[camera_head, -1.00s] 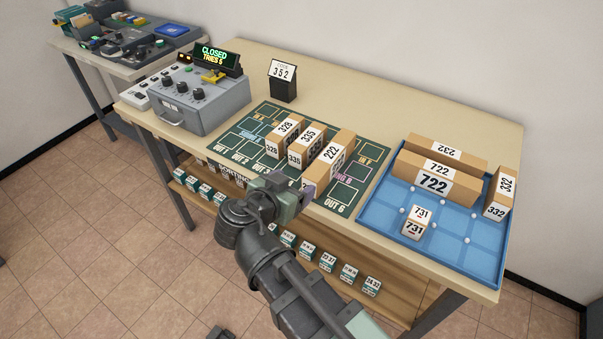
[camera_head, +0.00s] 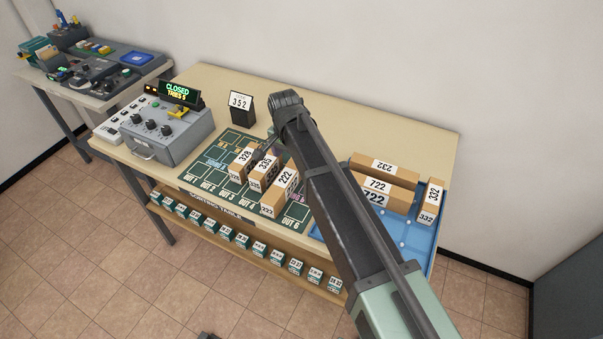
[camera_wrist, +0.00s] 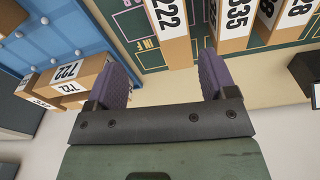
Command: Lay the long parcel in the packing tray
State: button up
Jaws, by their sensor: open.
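Three brown parcels stand on the green sorting mat (camera_head: 213,165): 328 (camera_head: 243,163), 335 (camera_head: 264,172) and 222 (camera_head: 280,193). Parcel 222 looks the longest of them; it also shows in the wrist view (camera_wrist: 169,35). The blue packing tray (camera_head: 420,262) is at the right end of the table, partly hidden by my arm. My gripper (camera_wrist: 162,82) is open and empty. In the wrist view, the end of 222 lies beyond the gap between the fingers, apart from them. In the head view my arm hides the fingers.
Parcels 722 (camera_head: 376,194), 232 (camera_head: 385,168) and 332 (camera_head: 430,203) stand in the tray. A 352 code stand (camera_head: 241,106) is at the back. A grey control box (camera_head: 165,132) with a CLOSED display (camera_head: 181,90) stands left.

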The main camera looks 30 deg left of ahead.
aim_at(285, 177)
jog(key=shift+s+a+f+n+g, duration=0.1)
jog(key=shift+s+f+n+g, duration=0.1)
jog(key=shift+s+n, duration=0.2)
jog(key=shift+s+a+f+n+g, duration=0.1)
jog(key=shift+s+n+g, duration=0.1)
jog(key=shift+s+n, duration=0.15)
jog(key=f+b, duration=1.1)
jog(key=shift+a, duration=0.35)
jog(key=shift+r, duration=0.15)
jog(key=shift+c, duration=0.2)
jog(key=c, duration=1.3)
notch_tip(285, 177, up, 20)
jog(key=p, duration=2)
